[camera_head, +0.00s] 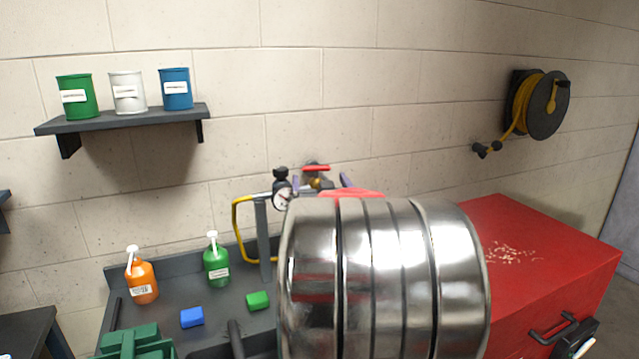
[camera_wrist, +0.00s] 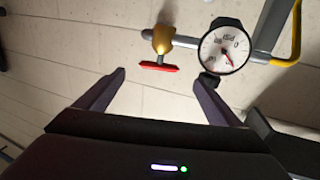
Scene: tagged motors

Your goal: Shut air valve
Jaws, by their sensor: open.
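The air valve has a brass body (camera_wrist: 163,40) and a red handle (camera_wrist: 158,66), seen in the wrist view on a grey pipe. The handle lies roughly parallel to the pipe. My gripper (camera_wrist: 159,77) is open and empty, with its two dark purple fingers apart. The handle appears between the fingertips, slightly beyond them, with no contact visible. In the head view the red handle (camera_head: 316,168) shows near the wall, above the brass body. A large shiny metal cylinder in the foreground hides most of my gripper there.
A round pressure gauge (camera_wrist: 225,48) sits beside the valve, close to the right finger. A yellow hose (camera_head: 238,225) curves down at its left. Orange (camera_head: 142,281) and green (camera_head: 216,264) bottles stand on the dark bench. A red cabinet (camera_head: 545,262) stands at right.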

